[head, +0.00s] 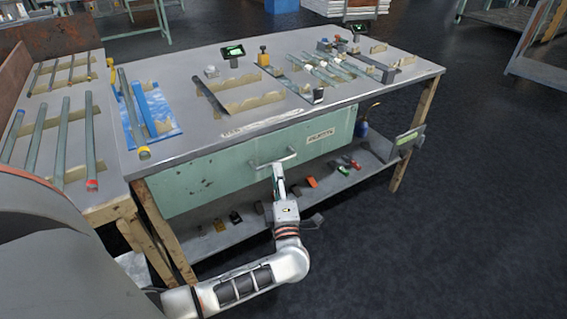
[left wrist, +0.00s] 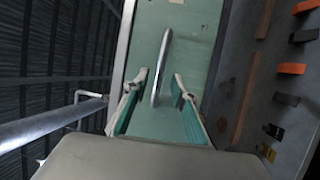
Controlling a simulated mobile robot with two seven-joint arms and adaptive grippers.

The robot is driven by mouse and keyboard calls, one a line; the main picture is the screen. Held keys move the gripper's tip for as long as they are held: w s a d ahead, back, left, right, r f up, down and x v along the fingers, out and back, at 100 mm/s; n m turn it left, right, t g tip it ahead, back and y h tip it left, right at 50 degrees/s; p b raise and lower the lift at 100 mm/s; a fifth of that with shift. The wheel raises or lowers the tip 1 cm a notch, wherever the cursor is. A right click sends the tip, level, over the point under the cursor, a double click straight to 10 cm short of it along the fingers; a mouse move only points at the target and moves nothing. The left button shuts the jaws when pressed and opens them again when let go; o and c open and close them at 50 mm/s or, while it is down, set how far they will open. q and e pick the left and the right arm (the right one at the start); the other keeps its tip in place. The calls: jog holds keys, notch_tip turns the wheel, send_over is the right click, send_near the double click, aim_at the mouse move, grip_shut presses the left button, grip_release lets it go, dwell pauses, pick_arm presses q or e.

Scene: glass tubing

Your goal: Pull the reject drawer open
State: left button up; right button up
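The reject drawer (head: 222,171) is a worn pale-green front under the bench top, with a small label (head: 321,134) at its right. It looks closed. Its metal bar handle (head: 272,158) sits near the middle of the front; in the left wrist view the handle (left wrist: 162,65) runs up between my fingers. My left gripper (head: 278,169) is at the handle from the front. Its fingers (left wrist: 160,75) are open, one on each side of the bar, with visible gaps. In the head view the fingertips and handle overlap, so contact is unclear. My right gripper is not in view.
The bench top (head: 205,145) holds glass tubes, wooden racks and a blue tray (head: 165,128). A lower shelf (head: 345,182) under the drawer carries several small coloured items. A side table with tubes (head: 66,140) adjoins at left. Dark floor (head: 450,240) in front and right is clear.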

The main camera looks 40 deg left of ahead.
aim_at(275, 161)
pick_arm(q)
jog(key=shift+b+x, duration=0.3)
jog(key=shift+x, duration=2.45)
grip_shut()
